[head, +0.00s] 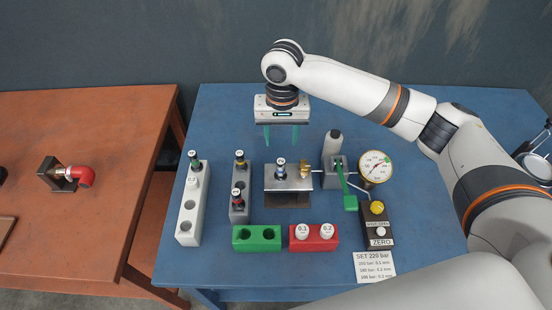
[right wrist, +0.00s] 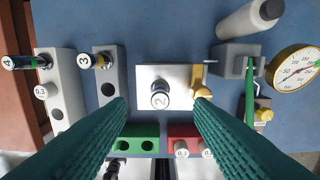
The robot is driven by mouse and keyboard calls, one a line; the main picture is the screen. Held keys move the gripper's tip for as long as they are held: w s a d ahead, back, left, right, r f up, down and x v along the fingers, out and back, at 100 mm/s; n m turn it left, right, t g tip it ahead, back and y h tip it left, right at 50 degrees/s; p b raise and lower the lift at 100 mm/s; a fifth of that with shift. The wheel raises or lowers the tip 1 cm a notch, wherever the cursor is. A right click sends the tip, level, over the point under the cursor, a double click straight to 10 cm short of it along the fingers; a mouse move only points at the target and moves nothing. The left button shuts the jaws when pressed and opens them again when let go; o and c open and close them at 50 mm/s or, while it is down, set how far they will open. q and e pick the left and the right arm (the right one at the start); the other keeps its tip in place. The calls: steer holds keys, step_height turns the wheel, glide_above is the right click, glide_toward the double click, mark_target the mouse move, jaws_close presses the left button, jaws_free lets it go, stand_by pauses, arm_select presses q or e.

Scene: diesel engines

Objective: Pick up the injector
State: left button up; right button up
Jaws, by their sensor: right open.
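An injector marked 2 (head: 280,168) stands upright in the silver test block (head: 290,185); it also shows in the right wrist view (right wrist: 160,95), roughly centred between my fingers. An injector marked 4 (head: 194,160) stands at the back of the white rack (head: 188,212). An injector marked 3 (head: 240,161) and a red-ringed one (head: 237,198) stand in the grey rack (head: 239,180). My right gripper (head: 281,138) is open and empty, with green fingers pointing down, above and behind the silver block. My left gripper is not in view.
A green two-hole block (head: 257,245) and a red block (head: 314,246) with white caps 0.1 and 0.2 lie in front. A hand pump (head: 333,152) with a green lever, a pressure gauge (head: 375,167) and a ZERO box (head: 379,230) stand right of the silver block.

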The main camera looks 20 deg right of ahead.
mark_target(281, 168)
steer(key=shift+s+d+f, duration=0.1)
steer(key=shift+s+f, duration=0.05)
steer(key=shift+f, duration=0.2)
steer(key=f, duration=0.1)
steer(key=f+p, duration=0.1)
steer(key=f, duration=0.2)
steer(key=shift+s+f, duration=0.4)
steer(key=shift+w+f+p, duration=0.1)
steer(key=shift+f+p, duration=0.2)
steer(key=shift+f, duration=0.35)
steer(key=f, duration=0.1)
steer(key=f+p, duration=0.2)
steer(key=shift+s+a+f, duration=0.25)
steer(key=shift+f, duration=0.35)
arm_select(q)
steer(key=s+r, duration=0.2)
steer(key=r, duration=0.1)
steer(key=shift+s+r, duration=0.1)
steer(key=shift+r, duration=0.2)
arm_select(e)
steer(key=shift+f, duration=0.2)
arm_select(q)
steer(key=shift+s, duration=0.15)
arm_select(e)
steer(key=shift+w+r, duration=0.1)
steer(key=c, duration=1)
